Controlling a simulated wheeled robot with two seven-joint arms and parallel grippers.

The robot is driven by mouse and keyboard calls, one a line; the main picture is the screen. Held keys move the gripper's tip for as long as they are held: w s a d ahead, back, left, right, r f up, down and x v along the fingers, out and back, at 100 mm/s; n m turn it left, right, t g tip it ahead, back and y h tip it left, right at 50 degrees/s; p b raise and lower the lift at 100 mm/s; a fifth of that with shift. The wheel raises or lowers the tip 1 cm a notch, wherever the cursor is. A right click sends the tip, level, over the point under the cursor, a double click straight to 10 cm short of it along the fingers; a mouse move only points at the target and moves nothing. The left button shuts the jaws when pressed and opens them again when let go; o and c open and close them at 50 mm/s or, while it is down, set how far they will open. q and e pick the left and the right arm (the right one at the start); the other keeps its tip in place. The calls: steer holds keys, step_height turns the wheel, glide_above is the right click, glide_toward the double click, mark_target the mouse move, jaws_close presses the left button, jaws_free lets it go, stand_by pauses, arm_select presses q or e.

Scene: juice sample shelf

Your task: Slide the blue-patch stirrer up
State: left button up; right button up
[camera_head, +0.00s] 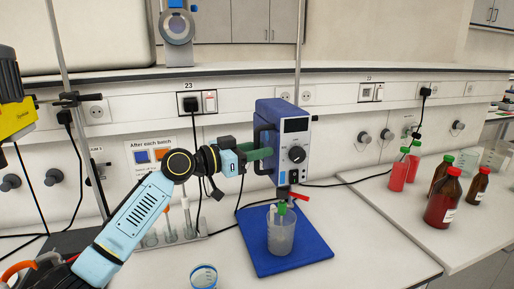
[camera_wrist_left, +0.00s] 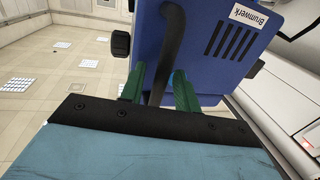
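My left gripper (camera_head: 262,154) is at the stirrer's left side. Its green fingers (camera_wrist_left: 160,88) stand on either side of the black curved handle (camera_wrist_left: 171,45), with narrow gaps seeming to show beside it. My right gripper is not in view.
A clear beaker (camera_head: 281,235) stands on the blue base plate (camera_head: 260,265) under the stirrer. A small dish (camera_head: 204,277) is at the front. Red bottles (camera_head: 443,200) stand on the right bench.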

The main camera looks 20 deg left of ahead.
arm_select(q)
steer(key=shift+c, duration=0.4)
jaws_close()
